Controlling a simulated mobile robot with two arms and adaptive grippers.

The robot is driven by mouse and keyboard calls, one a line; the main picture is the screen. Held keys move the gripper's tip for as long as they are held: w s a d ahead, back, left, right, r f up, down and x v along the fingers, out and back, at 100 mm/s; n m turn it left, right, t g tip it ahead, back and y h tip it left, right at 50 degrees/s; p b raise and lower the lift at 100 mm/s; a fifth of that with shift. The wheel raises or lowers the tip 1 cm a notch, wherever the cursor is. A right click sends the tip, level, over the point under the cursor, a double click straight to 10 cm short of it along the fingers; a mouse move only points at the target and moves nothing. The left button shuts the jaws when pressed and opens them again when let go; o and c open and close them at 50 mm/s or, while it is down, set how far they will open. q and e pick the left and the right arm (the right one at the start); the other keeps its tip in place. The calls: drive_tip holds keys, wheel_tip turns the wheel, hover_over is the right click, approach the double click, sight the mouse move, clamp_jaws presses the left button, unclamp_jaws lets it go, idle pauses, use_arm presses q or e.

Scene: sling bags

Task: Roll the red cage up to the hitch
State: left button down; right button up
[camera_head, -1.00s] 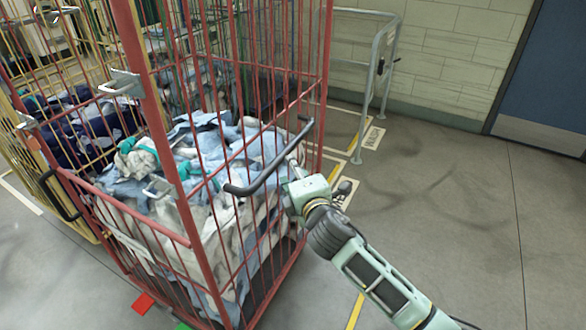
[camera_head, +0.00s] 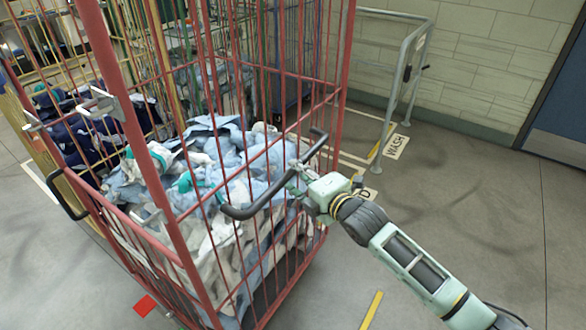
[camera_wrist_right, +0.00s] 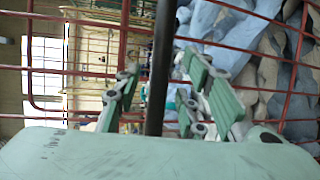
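The red cage (camera_head: 180,262) is a tall wire roll cage full of pale blue and white laundry, upright on the floor at the left and centre of the head view. A dark handle bar (camera_head: 243,212) runs along its near right side. It also shows upright in the right wrist view (camera_wrist_right: 162,60). My right gripper (camera_head: 298,186) is at this bar. In the right wrist view its green fingers (camera_wrist_right: 160,85) stand apart on either side of the bar, with gaps showing. My left gripper is not in view. I cannot make out a hitch for certain.
A yellow cage (camera_head: 35,150) with dark laundry stands close on the left. A grey rail (camera_head: 405,70) stands by the wall behind, near a floor label reading WASH (camera_head: 396,147). A red floor mark (camera_head: 145,305) lies by the red cage.

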sight(296, 172)
drive_tip(key=shift+w+a+f, duration=0.1)
drive_tip(key=shift+w+a, duration=0.15)
drive_tip(key=shift+w, duration=0.4)
drive_tip(key=shift+w+a, duration=0.2)
drive_tip(key=shift+w, duration=0.1)
drive_tip(key=shift+w+a+f, duration=0.15)
drive_tip(key=shift+w+a, duration=0.1)
drive_tip(key=shift+w, duration=0.15)
drive_tip(key=c, duration=0.5)
drive_tip(key=shift+c, duration=0.7)
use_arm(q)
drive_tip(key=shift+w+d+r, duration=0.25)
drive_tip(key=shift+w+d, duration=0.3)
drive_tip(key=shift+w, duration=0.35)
use_arm(e)
clamp_jaws()
